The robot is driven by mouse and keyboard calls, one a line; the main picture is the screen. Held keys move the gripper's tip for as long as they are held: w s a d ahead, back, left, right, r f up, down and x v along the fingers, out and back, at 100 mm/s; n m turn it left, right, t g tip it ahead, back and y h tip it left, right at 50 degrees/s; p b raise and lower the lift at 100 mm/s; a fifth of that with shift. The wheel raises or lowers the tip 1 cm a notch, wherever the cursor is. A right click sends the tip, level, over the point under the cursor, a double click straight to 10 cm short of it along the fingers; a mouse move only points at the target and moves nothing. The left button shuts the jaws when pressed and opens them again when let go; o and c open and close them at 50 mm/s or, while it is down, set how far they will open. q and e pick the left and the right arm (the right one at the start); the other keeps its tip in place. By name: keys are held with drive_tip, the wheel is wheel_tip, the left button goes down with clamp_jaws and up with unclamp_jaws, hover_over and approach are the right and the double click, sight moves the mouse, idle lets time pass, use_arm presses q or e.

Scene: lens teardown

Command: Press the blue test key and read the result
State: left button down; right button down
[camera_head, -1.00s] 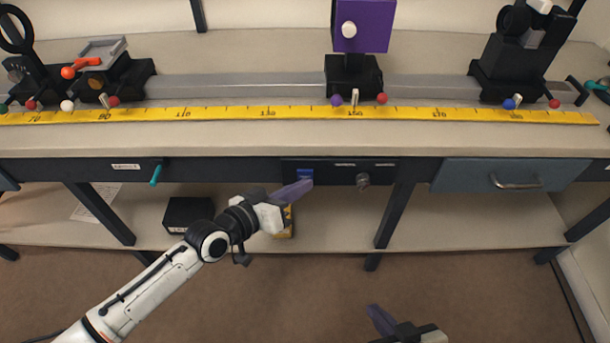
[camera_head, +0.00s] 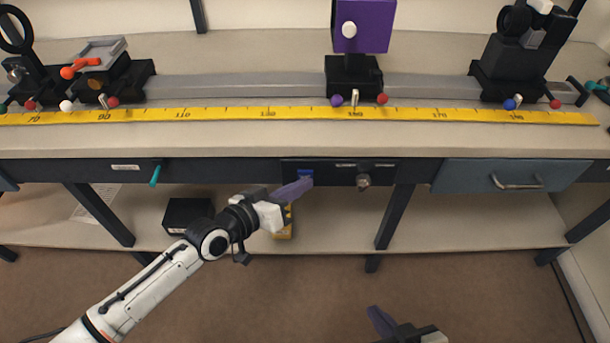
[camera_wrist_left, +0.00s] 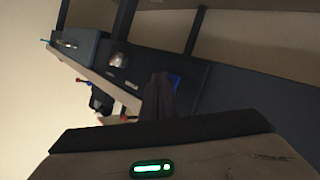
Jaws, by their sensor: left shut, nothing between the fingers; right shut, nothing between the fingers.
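The blue test key (camera_head: 306,173) is on the dark panel (camera_head: 336,178) under the bench's front edge; only its upper part shows above my fingers. My left gripper (camera_head: 308,184) is shut and empty, its purple fingertips at the key. I cannot tell whether they touch or press it. In the left wrist view the shut fingers (camera_wrist_left: 158,97) stand in front of the panel, with the blue key (camera_wrist_left: 175,82) showing just behind them. My right gripper (camera_head: 378,318) is shut and empty, low at the bottom edge, away from the bench.
A round knob (camera_head: 363,180) is right of the key on the panel. A black box (camera_head: 188,214) and a yellow item (camera_head: 284,226) are on the lower shelf. Optics stand on the rail above.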

use_arm(q)
drive_tip(key=shift+s+p, duration=0.4)
drive_tip(key=shift+s, duration=0.3)
drive_tip(key=s+p, duration=0.3)
drive_tip(key=s, duration=0.2)
idle(0.8)
